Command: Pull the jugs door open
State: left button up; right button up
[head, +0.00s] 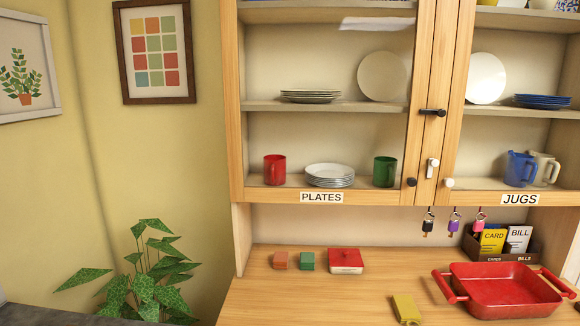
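The jugs door (458,105) is the right-hand door of the wooden wall cabinet, with a JUGS label (519,199) on its bottom rail. It looks shut, and its right part runs out of the picture. A white round knob (448,183) sits at its lower left corner. A black latch (432,112) lies across the middle between the two doors, and a white latch (432,167) stands upright below it. Behind the door are a blue jug (520,168) and a cream jug (546,170). Neither of my grippers is in view.
The plates door (420,80) on the left has a black knob (411,182). Small keyring-like items (454,221) hang below the cabinet. A red tray (505,291), a red box (345,261) and a card holder (500,243) stand on the counter, which has free room at left.

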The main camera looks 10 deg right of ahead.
aim_at(444, 197)
jog(key=z, duration=1.65)
